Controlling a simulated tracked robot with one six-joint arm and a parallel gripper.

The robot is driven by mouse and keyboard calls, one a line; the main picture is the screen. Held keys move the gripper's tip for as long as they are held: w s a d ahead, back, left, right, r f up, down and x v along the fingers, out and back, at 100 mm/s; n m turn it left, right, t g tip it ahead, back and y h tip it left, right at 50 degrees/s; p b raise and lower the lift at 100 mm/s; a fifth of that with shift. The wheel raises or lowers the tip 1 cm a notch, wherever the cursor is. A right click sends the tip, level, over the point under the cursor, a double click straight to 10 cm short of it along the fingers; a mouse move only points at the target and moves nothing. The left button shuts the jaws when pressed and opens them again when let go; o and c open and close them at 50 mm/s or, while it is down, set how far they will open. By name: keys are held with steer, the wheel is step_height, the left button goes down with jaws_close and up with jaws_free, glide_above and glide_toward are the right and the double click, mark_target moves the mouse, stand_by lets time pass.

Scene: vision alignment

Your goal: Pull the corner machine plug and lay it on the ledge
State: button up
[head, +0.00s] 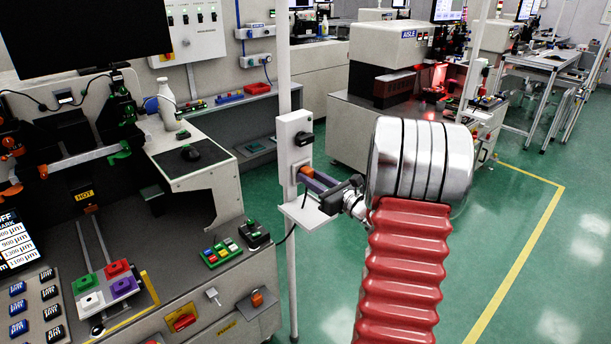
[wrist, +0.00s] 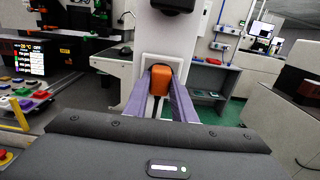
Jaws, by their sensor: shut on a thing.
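An orange plug (head: 307,171) sits against the white box (head: 295,135) on a thin white post. The plug also shows in the wrist view (wrist: 160,77), in front of a pale framed socket plate (wrist: 166,57). My gripper (head: 306,175) is shut on the plug, with one purple finger on each side of it in the wrist view (wrist: 161,80). A dark cord hangs below the plug. I cannot tell how deep the plug sits in the socket. A small white ledge (head: 312,214) sticks out from the post just below my gripper and looks bare.
The machine bench (head: 215,285) with buttons and an orange-topped fitting (head: 257,298) stands left of the post. Open green floor (head: 540,250) lies to the right.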

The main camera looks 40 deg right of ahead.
jaws_close()
steer(key=shift+s, duration=0.2)
steer(key=shift+s, duration=0.7)
steer(key=shift+s, duration=0.35)
steer(key=shift+s, duration=0.7)
steer(key=shift+s, duration=0.35)
steer(key=shift+s, duration=0.35)
steer(key=shift+s, duration=0.35)
